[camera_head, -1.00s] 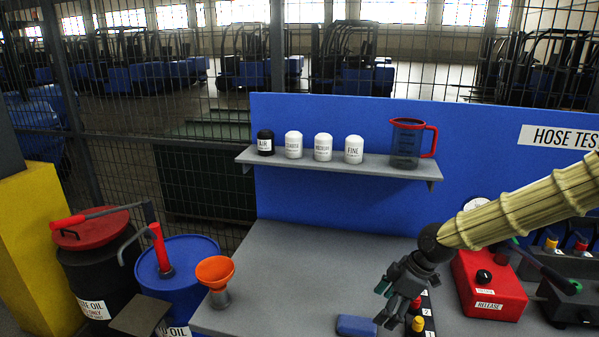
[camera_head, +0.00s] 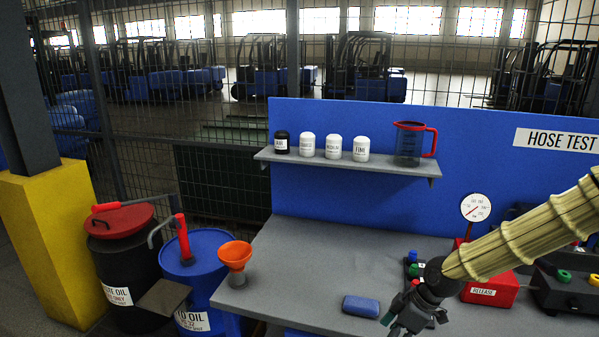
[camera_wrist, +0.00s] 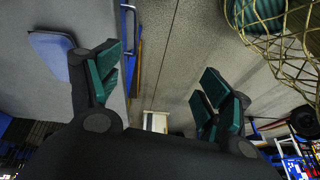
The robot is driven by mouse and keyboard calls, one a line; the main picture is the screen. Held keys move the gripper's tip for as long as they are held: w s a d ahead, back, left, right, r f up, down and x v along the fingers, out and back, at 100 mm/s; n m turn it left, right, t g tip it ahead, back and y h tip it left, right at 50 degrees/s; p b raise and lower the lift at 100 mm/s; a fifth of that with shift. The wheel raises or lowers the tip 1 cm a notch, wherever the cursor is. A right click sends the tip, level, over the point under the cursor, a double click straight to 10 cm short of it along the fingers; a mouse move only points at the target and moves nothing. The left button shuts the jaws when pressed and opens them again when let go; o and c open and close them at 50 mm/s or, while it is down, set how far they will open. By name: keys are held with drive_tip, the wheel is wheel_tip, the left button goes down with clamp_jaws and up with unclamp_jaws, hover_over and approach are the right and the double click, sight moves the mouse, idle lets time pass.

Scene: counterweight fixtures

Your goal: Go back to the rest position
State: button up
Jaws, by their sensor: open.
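My gripper (camera_head: 408,318) hangs at the front edge of the grey workbench (camera_head: 318,262), at the lower right in the head view. In the wrist view my gripper (camera_wrist: 165,95) has its two green-padded fingers wide apart with nothing between them. A blue sponge-like block (camera_head: 361,306) lies on the bench just left of my gripper; what seems to be the same block shows at the upper left in the wrist view (camera_wrist: 50,50). My arm in its pale ribbed sleeve reaches in from the right and hides part of the bench.
A red release box (camera_head: 487,290) with a gauge (camera_head: 476,207) and a black unit (camera_head: 570,285) stand at the right. An orange funnel (camera_head: 236,255) stands at the bench's left edge. Drums (camera_head: 195,255) stand left of it. A shelf (camera_head: 340,164) carries bottles and a jug (camera_head: 410,143).

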drive_tip(key=s+a+f+m, duration=0.2)
drive_tip(key=s+f+m, duration=0.2)
drive_tip(key=s+f, duration=0.45)
drive_tip(key=s+a+f+m, duration=0.3)
drive_tip(key=s+f+m, duration=0.1)
drive_tip(key=s+f, duration=0.5)
drive_tip(key=s+d+f+m+h, duration=0.2)
drive_tip(key=s+f, duration=0.3)
drive_tip(key=s, duration=0.3)
drive_tip(key=s+d+f+m+h+b, duration=0.1)
drive_tip(key=s+d+f+m+h, duration=0.1)
drive_tip(key=s+f, duration=0.3)
drive_tip(key=s+d+m, duration=0.1)
drive_tip(key=s, duration=0.1)
drive_tip(key=shift+s+d+m+g+h+b, duration=0.3)
drive_tip(key=shift+s+m+g, duration=0.1)
